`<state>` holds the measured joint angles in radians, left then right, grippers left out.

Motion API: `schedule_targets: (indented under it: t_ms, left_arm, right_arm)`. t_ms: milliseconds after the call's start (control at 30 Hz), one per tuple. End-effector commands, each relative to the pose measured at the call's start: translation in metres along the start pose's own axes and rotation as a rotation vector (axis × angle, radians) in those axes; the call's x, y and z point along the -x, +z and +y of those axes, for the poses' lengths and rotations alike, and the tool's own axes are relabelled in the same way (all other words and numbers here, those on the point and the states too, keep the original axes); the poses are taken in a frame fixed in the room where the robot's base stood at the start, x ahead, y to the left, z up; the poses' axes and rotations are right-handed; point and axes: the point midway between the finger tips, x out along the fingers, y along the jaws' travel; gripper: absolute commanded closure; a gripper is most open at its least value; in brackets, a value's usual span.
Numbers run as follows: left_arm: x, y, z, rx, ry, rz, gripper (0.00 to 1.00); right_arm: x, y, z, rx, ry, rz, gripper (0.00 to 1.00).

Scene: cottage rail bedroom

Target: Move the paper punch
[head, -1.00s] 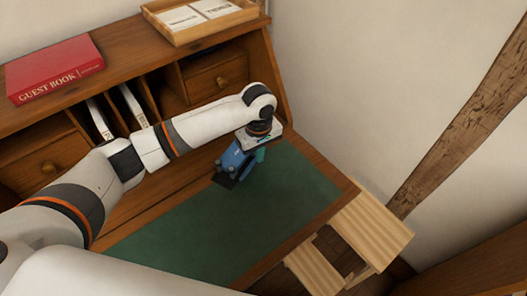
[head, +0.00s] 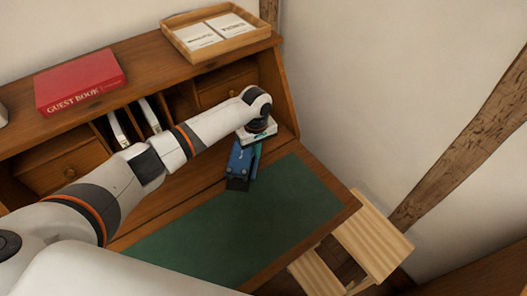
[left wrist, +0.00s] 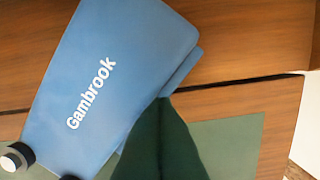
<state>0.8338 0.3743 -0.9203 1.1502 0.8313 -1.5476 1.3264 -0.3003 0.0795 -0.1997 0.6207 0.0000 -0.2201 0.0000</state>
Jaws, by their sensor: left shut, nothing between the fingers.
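My left gripper (head: 257,148) points down at the punch's far right side. Its dark green fingers (left wrist: 163,105) are shut and empty, right beside the punch's edge; I cannot tell whether they touch it. My arm's wrist hides part of the punch's far end. My right gripper is out of view.
Behind the punch are the desk's cubbyholes and a small drawer (head: 228,88). A red guest book (head: 80,80) and a wooden tray (head: 222,36) with cards lie on top. A slatted wooden stool (head: 370,235) stands at the right.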

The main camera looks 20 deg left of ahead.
Motion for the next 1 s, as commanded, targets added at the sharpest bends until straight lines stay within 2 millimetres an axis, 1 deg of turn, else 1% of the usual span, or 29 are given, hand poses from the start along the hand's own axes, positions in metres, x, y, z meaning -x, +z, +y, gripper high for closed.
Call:
schedule_targets:
  t_ms: [33,100,200,300,400,1000]
  left_arm:
    - [0.000,0.014,0.000,0.007,0.001,-0.002,1.00]
    - [-0.002,0.030,0.000,0.007,0.000,-0.002,1.00]
    - [-0.004,0.049,-0.001,0.005,-0.001,-0.002,1.00]
    - [-0.004,0.063,0.000,0.004,-0.001,-0.003,1.00]
    - [-0.002,0.063,0.001,0.001,0.001,-0.003,1.00]
    - [-0.002,0.062,0.001,0.001,0.001,-0.002,1.00]
  right_arm:
    - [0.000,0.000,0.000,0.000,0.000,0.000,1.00]
    - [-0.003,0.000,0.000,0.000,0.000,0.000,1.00]
    - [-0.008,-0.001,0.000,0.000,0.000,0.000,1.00]
    - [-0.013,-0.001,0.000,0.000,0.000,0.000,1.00]
    - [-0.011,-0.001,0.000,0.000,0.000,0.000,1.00]
    - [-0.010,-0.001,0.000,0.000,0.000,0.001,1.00]
